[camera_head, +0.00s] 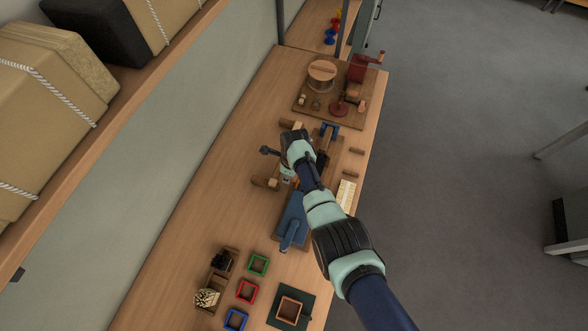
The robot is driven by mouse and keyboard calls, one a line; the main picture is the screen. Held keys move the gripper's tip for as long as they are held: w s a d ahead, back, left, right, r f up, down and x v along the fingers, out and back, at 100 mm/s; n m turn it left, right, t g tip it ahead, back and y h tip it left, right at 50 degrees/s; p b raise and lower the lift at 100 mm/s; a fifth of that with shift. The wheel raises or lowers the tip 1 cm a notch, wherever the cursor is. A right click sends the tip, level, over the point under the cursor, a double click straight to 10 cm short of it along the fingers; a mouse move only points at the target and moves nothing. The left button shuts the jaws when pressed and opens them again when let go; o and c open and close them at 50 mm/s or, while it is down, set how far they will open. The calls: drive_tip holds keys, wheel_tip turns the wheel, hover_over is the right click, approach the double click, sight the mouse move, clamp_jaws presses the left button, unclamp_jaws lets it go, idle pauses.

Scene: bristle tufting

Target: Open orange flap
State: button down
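My arm reaches in from the lower right, over a wooden fixture in the middle of the bench. My gripper (288,171) is at the arm's far end, low over the fixture and largely hidden by my wrist. I cannot see its fingertips or whether they are apart. A small orange patch (287,180) shows just below my gripper and may be part of the orange flap. The rest of it is hidden by my arm, so I cannot tell whether the flap is open or shut, or whether my gripper touches it.
A blue lever device (292,222) stands on the near part of the fixture. Red, green and blue square frames (247,291) and a bristle holder (207,297) lie nearer. A board with a round wooden drum (322,75) is at the far end. The bench's left strip is clear.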

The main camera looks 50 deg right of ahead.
drive_tip(key=shift+w+a+f+g+h+b, duration=0.15)
drive_tip(key=shift+w+f+g+b, duration=0.3)
drive_tip(key=shift+b, duration=0.55)
drive_tip(key=shift+w+a+f+g+h+b, duration=0.2)
drive_tip(key=shift+g+b, duration=0.35)
drive_tip(key=shift+b, duration=0.4)
drive_tip(key=shift+w+d+r, duration=0.1)
drive_tip(key=shift+d+r, duration=0.05)
drive_tip(key=c, duration=0.9)
unclamp_jaws()
drive_tip(key=shift+o, duration=0.2)
drive_tip(key=shift+r, duration=0.1)
wheel_tip(320, 180, up, 12)
drive_tip(key=w, duration=0.1)
